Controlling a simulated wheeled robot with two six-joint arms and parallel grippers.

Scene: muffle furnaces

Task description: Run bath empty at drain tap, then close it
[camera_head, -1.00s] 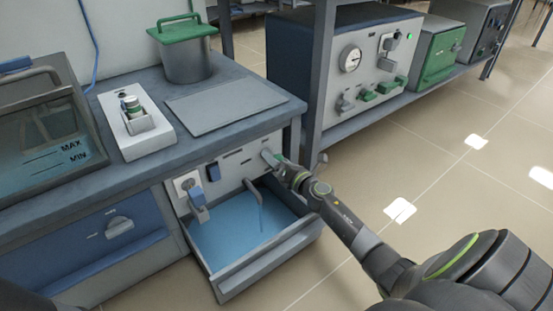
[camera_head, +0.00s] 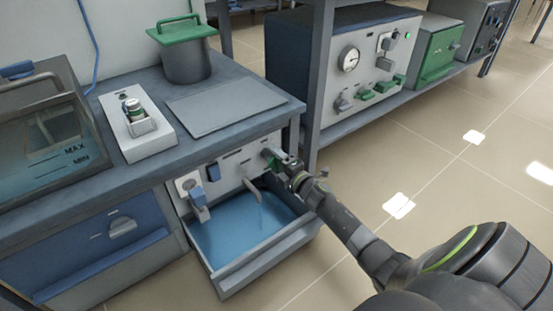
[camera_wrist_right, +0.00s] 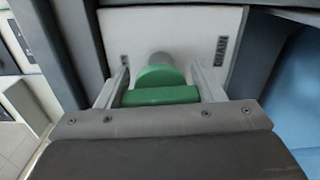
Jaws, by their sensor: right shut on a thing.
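The green drain tap handle (camera_wrist_right: 160,95) sits between my right gripper's fingers in the right wrist view, beside a DRAIN label (camera_wrist_right: 220,50). In the head view my right gripper (camera_head: 277,163) is shut on this handle at the right of the bench's front panel (camera_head: 232,168). The glass-walled bath (camera_head: 60,125) at left holds bluish water, with MAX and MIN marks on its wall. Below the panel a pulled-out drawer-like tray (camera_head: 268,258) holds blue water. A thin pale stream or spout (camera_head: 256,193) shows above the tray water. My left gripper is not in view.
A white box with a small bottle (camera_head: 135,130), a flat grey plate (camera_head: 225,103) and a green-lidded pot (camera_head: 185,55) stand on the bench. Floor is clear at right.

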